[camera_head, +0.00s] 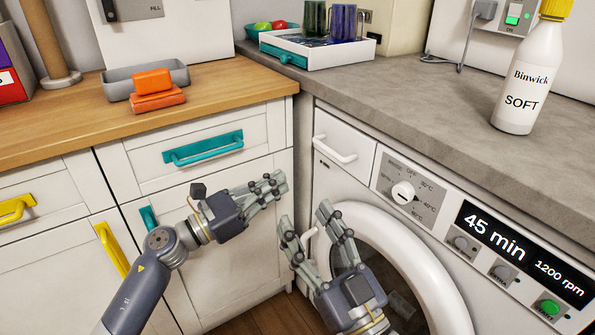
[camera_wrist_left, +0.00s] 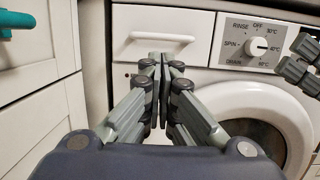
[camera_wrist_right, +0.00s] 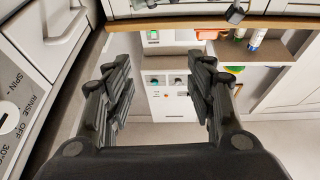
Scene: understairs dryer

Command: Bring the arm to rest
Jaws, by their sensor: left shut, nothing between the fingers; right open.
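My left gripper (camera_head: 272,186) is in front of the white cabinet by the corner, below the teal drawer handle. Its fingers are shut with nothing between them; the closed fingertips also show in the left wrist view (camera_wrist_left: 160,60). My right gripper (camera_head: 305,222) is in front of the washing machine's round door (camera_head: 428,262), near its left rim. Its fingers are spread apart and empty, as the right wrist view (camera_wrist_right: 160,75) shows. Both grippers are in the air. I cannot tell whether the right one touches the door rim.
The machine's detergent drawer (camera_head: 344,147) is closed. Its panel display (camera_head: 520,250) reads 45 min. Orange sponges (camera_head: 157,98) lie on the wooden counter. A teal handle (camera_head: 203,149) sticks out left.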

